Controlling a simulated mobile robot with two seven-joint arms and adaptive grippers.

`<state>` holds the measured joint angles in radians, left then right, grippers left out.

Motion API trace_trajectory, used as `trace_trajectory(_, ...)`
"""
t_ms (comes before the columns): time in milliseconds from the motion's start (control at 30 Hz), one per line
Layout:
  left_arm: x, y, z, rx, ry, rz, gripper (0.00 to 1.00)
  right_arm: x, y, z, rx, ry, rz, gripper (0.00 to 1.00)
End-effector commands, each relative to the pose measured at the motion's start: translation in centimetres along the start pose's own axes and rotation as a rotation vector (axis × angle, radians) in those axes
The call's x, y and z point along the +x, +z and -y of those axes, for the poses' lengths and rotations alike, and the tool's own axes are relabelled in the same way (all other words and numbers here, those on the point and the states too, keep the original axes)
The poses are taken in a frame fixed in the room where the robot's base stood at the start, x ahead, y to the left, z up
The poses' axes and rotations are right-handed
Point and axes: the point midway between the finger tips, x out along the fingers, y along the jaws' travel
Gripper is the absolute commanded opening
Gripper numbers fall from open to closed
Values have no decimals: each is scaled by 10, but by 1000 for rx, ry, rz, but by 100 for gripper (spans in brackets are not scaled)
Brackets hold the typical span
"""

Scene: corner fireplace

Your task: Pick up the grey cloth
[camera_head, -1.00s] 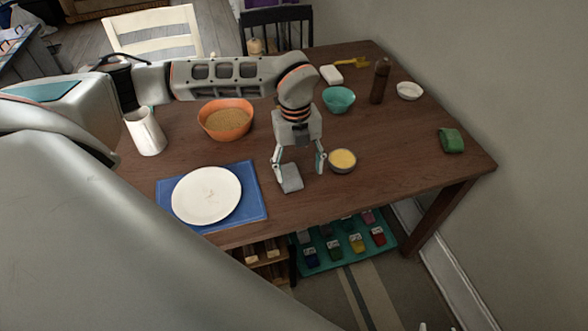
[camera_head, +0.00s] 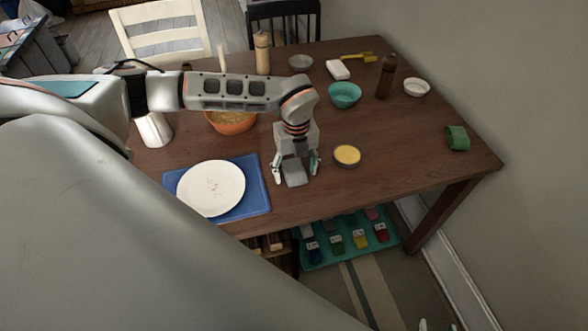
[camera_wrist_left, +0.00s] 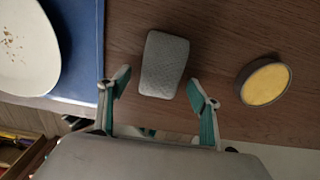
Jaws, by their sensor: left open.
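The grey cloth (camera_wrist_left: 164,64) is a small rounded block-like pad lying on the table, between and just beyond my fingertips in the left wrist view. In the head view the grey cloth (camera_head: 294,172) lies right of the blue mat, between my fingers. My left gripper (camera_head: 296,172) is open over it, pointing down; its spread fingers also show in the left wrist view (camera_wrist_left: 158,92), with a gap on either side of the cloth. The cloth's near end is close to the fingertips. Whether a finger touches it is hard to tell.
A small bowl of yellow food (camera_head: 347,156) stands close right of the gripper. A white plate (camera_head: 212,188) on a blue mat (camera_head: 254,200) lies to the left. An orange bowl (camera_head: 232,122) and white pitcher (camera_head: 153,130) are behind my arm.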

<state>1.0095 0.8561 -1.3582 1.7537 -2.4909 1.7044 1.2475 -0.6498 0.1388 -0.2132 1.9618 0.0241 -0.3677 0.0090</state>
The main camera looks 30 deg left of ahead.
Motion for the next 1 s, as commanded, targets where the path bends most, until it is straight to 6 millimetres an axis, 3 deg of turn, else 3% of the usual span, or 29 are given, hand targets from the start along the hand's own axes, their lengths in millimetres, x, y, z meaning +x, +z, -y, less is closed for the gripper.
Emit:
trace_trajectory(67, 0, 0, 0, 0, 0, 0, 63, 0, -1, 0, 0, 0, -2, 40)
trace_trajectory(200, 0, 0, 0, 0, 0, 0, 29, 0, -2, 0, 0, 1, -4, 40)
trace_trajectory(233, 0, 0, 0, 0, 0, 0, 25, 0, -2, 0, 0, 1, -4, 40)
trace_trajectory(667, -4, 0, 0, 0, -1, 0, 25, 0, -1, -1, 0, 1, -2, 40)
trace_trajectory(867, -25, 1, 1, 0, -3, 2, 25, 0, 0, -1, 0, 1, 1, 40)
trace_trajectory(1000, -54, 1, 1, 0, -5, 3, 25, 0, 0, -1, -1, 1, 1, 40)
